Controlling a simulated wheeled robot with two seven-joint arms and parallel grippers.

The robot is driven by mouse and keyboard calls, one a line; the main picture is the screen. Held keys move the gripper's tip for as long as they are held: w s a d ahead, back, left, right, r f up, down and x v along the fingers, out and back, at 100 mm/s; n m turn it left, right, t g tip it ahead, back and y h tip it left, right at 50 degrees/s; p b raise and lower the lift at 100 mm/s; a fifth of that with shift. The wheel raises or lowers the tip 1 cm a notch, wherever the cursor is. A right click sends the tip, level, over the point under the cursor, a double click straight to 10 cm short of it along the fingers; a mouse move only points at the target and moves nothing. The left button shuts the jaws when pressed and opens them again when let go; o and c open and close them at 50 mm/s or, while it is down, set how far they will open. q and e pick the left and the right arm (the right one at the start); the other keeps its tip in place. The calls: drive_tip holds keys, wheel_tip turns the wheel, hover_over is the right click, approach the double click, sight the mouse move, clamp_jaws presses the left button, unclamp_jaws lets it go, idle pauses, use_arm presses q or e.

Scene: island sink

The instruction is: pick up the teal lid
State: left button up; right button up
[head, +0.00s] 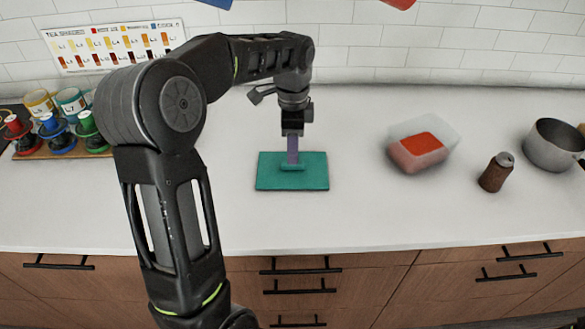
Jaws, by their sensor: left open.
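The teal lid (270,178) is a flat rectangle with a small raised handle (292,168) at its middle, lying on the white counter. My left gripper (293,160) points straight down over the middle of the lid, with its fingertips at the handle. It is open, seen nearly edge-on, so I cannot tell whether the fingers touch the handle. My right gripper is not in view.
A clear container with red contents (423,146), a brown shaker (496,172) and a metal pot (553,145) stand to the right. A wooden rack (66,151) with coloured items is at the left. The counter around the lid is clear.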

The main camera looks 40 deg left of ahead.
sight(292, 167)
use_arm(q)
wheel_tip(292, 167, down, 4)
drive_tip(key=shift+f+p, duration=0.15)
drive_tip(key=shift+p, duration=0.3)
clamp_jaws()
idle(0.5)
